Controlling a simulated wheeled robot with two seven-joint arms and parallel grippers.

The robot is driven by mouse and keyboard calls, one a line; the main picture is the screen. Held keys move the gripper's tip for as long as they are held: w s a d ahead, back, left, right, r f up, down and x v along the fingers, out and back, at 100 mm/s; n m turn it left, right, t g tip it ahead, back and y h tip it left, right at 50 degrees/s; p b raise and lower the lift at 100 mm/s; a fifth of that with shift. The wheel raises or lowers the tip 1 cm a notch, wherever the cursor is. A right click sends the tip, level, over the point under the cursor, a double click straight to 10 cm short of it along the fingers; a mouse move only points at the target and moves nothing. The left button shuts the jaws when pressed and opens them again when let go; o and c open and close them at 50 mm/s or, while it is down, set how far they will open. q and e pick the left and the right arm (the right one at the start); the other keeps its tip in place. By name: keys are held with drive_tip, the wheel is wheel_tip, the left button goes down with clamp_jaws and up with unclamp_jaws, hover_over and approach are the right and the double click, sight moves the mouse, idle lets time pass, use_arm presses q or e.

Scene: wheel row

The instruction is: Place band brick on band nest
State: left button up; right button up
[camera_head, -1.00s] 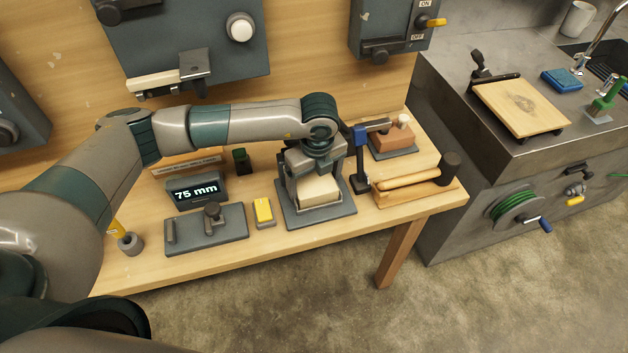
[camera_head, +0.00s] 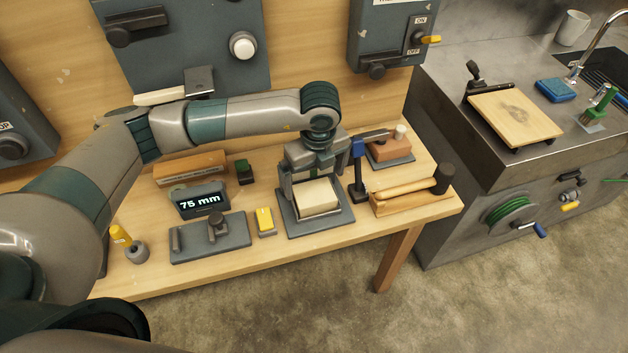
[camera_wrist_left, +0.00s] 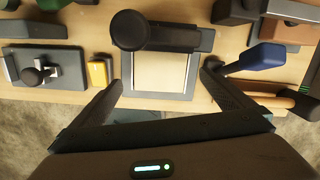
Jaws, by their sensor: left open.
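I take the cream block (camera_head: 318,198) to be the band brick and the grey square plate with a rim (camera_head: 322,228) to be the band nest. The block lies flat on the plate, in the middle of the bench. My left gripper (camera_head: 314,188) is open just above the block, with one finger on each side. In the left wrist view the block (camera_wrist_left: 160,73) shows between the spread fingers, apart from both. A dark knobbed bar covers the plate's far part there. My right gripper is not in view.
A blue-topped clamp post (camera_head: 359,170) stands close right of the plate, beside a wooden-handled mallet (camera_head: 415,198). A yellow block (camera_head: 265,219) and a gauge plate (camera_head: 210,240) lie left. A brown brick (camera_head: 388,149) sits behind right. A "75 mm" display (camera_head: 200,200) stands left.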

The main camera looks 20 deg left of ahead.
sight(315, 197)
use_arm(q)
drive_tip(key=r, duration=0.1)
drive_tip(key=r+p, duration=0.1)
drive_tip(key=r, duration=0.3)
drive_tip(key=shift+s+d+r+p, duration=0.15)
drive_tip(key=shift+s+p, duration=0.1)
drive_tip(key=shift+p, duration=0.15)
